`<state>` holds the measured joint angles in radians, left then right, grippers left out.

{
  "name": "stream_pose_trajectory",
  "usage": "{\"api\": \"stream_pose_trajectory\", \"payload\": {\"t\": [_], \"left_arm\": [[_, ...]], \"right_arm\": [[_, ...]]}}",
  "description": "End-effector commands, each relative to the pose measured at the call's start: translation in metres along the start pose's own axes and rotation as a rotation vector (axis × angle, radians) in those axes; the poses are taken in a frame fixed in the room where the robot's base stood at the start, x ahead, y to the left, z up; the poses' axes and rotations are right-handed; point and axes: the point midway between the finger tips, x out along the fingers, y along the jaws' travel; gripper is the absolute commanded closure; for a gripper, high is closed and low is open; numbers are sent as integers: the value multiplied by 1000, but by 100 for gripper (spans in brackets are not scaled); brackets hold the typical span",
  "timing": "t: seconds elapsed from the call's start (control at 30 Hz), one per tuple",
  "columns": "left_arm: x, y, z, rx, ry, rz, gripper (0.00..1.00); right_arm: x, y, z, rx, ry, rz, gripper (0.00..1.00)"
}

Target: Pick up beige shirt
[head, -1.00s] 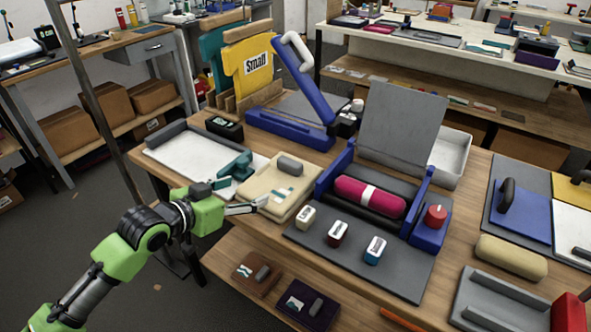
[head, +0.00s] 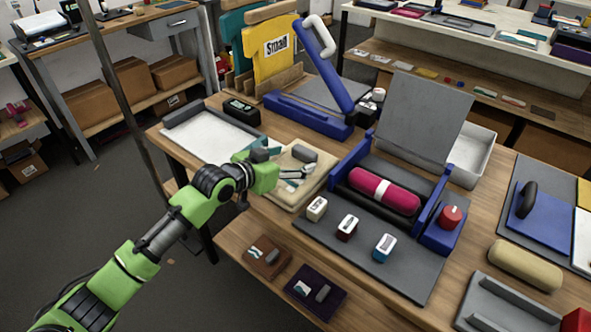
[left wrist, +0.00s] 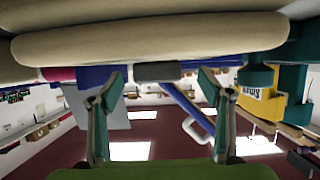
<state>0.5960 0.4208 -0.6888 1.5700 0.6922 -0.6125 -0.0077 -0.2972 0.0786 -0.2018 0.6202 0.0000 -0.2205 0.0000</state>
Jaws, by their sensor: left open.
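The beige shirt (head: 290,199) lies folded on the wooden table, left of the heat press, with a small grey block (head: 305,153) on top. My left gripper (head: 303,173) is low at the shirt, hiding part of it. In the left wrist view, the shirt's rounded folded edge (left wrist: 150,40) spans the top of the upside-down picture. The two open fingers (left wrist: 160,84) stand apart below it, with the grey block between their tips. I cannot tell whether the fingers touch the cloth. My right gripper is not in view.
A white sheet on a grey tray (head: 180,120) lies left of the shirt. A teal tool partly shows behind my gripper. The lower shelf holds dark folded items.

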Motion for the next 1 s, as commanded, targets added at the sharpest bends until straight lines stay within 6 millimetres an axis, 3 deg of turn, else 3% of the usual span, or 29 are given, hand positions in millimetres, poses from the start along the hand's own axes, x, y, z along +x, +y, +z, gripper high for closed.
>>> {"api": "stream_pose_trajectory", "payload": {"t": [0.13,0.3,0.6,0.8,1.0], "left_arm": [[22,6,-12,-2,0,2,28],[38,5,-8,-1,0,1,28],[42,5,-8,0,0,1,28],[42,5,-8,0,0,0,74],[41,4,-8,0,1,0,74]], "right_arm": [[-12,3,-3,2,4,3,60],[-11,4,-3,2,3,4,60],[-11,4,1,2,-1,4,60],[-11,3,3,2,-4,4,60],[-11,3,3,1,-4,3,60]]}}
